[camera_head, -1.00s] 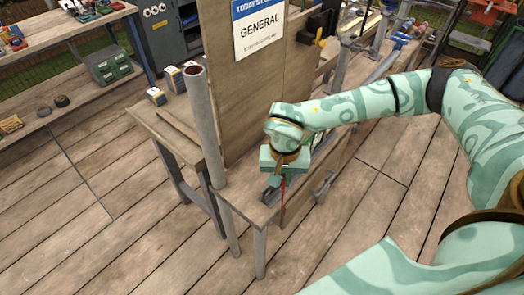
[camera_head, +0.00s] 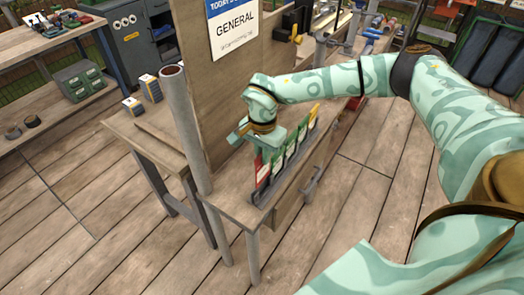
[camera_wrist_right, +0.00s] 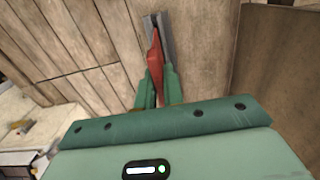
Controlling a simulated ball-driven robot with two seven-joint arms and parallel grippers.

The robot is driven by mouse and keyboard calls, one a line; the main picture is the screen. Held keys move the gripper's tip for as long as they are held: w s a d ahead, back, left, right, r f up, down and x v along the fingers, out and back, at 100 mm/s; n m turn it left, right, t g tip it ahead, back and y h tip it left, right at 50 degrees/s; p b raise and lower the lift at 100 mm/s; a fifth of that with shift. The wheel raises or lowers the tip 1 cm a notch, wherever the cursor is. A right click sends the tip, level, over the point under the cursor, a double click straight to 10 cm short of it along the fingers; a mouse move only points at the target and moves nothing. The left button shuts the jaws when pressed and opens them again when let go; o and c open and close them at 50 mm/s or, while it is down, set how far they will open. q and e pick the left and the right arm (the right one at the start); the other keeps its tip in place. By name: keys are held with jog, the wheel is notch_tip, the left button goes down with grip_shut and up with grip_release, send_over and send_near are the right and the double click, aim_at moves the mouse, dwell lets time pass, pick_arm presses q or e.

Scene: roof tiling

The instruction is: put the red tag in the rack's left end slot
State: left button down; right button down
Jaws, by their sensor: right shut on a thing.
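The red tag (camera_head: 262,174) with a pale label stands upright at the near, left end of the grey rack (camera_head: 259,197) on the narrow bench. My right gripper (camera_head: 262,150) is just above it. In the right wrist view the fingers (camera_wrist_right: 158,90) are shut on the red tag (camera_wrist_right: 155,58), whose far end lies against the grey rack (camera_wrist_right: 164,30). Whether the tag's lower edge is fully in the slot cannot be told. My left gripper is not in view.
Several green-and-white tags (camera_head: 290,152) stand in the rack behind the red one. An upright board with a "GENERAL" sign (camera_head: 234,25) and a grey pipe (camera_head: 182,125) stand close on the left. Plank floor is clear in front.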

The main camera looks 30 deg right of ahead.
jog(key=shift+f+b, duration=1.25)
jog(key=shift+f, duration=2.3)
jog(key=c, duration=1.4)
grip_release()
jog(key=shift+c, duration=0.2)
